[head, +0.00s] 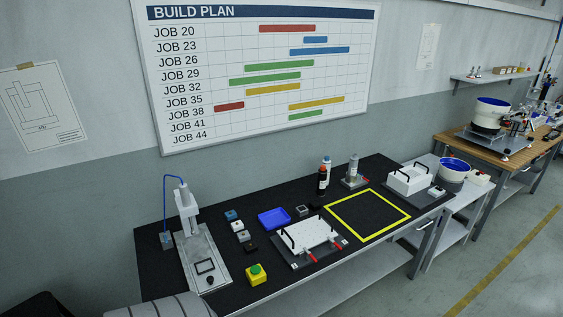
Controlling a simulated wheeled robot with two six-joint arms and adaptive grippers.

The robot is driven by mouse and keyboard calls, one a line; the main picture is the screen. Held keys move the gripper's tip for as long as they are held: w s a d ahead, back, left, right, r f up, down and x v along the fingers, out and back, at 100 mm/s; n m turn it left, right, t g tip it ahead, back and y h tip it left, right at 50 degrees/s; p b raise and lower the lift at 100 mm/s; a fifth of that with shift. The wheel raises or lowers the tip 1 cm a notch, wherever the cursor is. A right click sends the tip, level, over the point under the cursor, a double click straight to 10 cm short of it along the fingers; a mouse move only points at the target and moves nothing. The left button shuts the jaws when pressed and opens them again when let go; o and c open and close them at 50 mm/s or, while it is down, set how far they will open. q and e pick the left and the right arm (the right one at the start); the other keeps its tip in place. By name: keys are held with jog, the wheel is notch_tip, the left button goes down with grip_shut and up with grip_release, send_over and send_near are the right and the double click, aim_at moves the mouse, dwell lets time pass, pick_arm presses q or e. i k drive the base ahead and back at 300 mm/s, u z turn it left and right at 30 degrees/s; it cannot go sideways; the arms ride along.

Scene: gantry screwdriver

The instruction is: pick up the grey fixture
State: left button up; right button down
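A light plate with holes and black handles (308,234) sits on a dark grey base (283,254) at the front middle of the black bench, with two red-handled clamps at its front. This may be the grey fixture; I cannot tell for sure. A grey base plate (218,273) with a small black handle lies under the upright screwdriver unit (187,215) at the left. A white box with black handles (408,180) stands at the right end. Neither of my grippers shows in the head view.
A yellow square outline (371,238) on the bench is empty. A blue tray (273,219), small blocks (238,226), bottles (322,181) and a yellow box with a green button (256,275) stand around. A white side table with a blue bowl (454,166) adjoins right.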

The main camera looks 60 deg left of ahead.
aim_at(301, 210)
jog(key=k, duration=0.1)
jog(key=u, duration=1)
